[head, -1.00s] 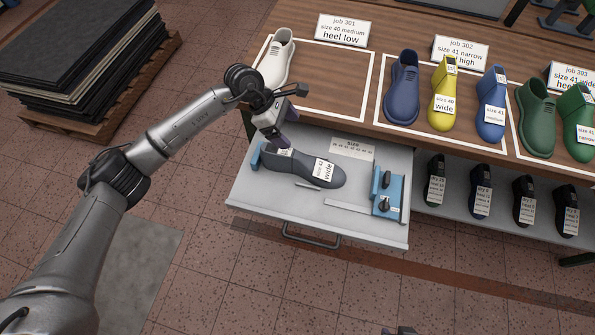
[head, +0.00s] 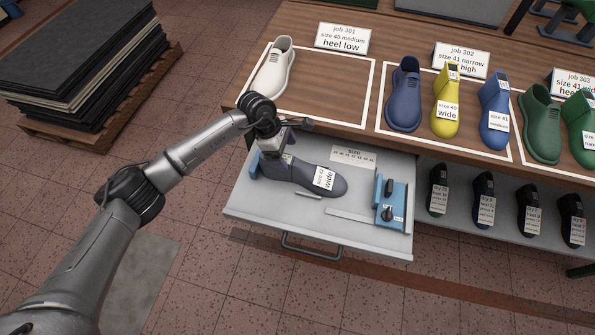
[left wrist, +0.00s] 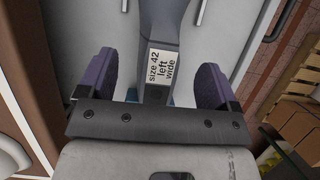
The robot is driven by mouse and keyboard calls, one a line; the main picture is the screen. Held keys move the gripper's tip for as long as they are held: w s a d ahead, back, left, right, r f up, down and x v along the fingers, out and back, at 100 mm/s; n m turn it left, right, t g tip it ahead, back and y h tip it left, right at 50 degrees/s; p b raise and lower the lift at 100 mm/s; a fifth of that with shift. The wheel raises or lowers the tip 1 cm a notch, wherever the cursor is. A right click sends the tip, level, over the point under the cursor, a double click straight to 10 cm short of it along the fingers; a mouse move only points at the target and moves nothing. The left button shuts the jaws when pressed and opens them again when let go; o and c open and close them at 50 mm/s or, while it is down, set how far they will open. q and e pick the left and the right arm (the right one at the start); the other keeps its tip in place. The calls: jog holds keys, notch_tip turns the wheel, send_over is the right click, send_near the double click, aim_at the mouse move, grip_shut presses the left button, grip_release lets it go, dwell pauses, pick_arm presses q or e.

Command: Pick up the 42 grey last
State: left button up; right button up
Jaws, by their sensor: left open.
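My left gripper (head: 270,157) is over the heel end of the last. In the left wrist view, its two purple fingers (left wrist: 156,88) stand open, one on either side of the last, with visible gaps. The fingertips are mostly hidden in the head view. My right gripper is not seen.
A blue device (head: 391,205) and a flat metal strip lie in the drawer's right part. The table above holds a white last (head: 275,68), a blue last (head: 404,95) and other coloured lasts. Dark lasts (head: 438,190) stand on the shelf at right.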

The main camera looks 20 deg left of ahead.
aim_at(289, 159)
pick_arm(q)
jog(key=b+x, duration=0.1)
jog(key=x, duration=0.4)
jog(key=shift+s+a, duration=0.1)
jog(key=shift+s, duration=0.05)
jog(key=shift+c, duration=0.8)
jog(key=c, duration=1.3)
jog(key=shift+r, duration=0.15)
